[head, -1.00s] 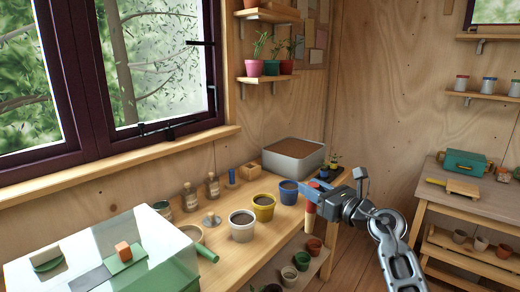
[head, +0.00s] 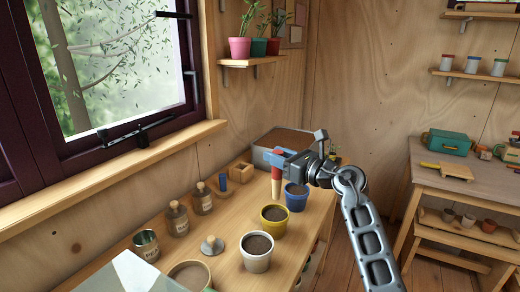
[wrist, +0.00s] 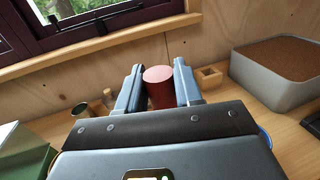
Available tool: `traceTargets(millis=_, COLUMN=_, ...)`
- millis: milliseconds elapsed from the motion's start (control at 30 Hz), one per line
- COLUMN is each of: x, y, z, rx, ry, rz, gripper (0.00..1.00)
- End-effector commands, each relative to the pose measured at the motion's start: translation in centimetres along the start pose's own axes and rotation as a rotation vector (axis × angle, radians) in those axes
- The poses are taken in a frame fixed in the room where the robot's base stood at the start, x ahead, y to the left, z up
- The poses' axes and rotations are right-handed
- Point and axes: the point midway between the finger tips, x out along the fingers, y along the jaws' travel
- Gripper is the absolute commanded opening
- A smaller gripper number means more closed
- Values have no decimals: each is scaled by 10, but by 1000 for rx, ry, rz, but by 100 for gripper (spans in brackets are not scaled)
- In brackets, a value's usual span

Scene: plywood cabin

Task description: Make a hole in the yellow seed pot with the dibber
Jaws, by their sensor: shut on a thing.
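The yellow seed pot (head: 274,226) stands on the wooden bench, filled with dark soil, between a white pot (head: 257,263) and a blue pot (head: 296,200). My gripper (head: 279,160) is shut on the dibber (head: 276,186), which has a red handle and a paler wooden lower end. The dibber hangs upright, tip down, above the bench, just left of the blue pot and above the yellow pot in the picture. In the wrist view, the dibber's red top (wrist: 158,76) shows between the fingers; its tip and the yellow pot are hidden there.
A grey soil tray (head: 262,157) stands at the back of the bench. A round grey lid-like thing (head: 211,246) lies left of the pots.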

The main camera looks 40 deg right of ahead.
Motion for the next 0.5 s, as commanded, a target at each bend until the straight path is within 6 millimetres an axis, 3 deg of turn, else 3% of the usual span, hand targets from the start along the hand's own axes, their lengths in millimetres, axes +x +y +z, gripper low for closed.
traceTargets(millis=267, x=0, y=0, z=-7, rx=1, ry=0, rz=0, gripper=4)
traceTargets(millis=500, x=0, y=0, z=-32, rx=0, ry=-1, rz=-1, gripper=4)
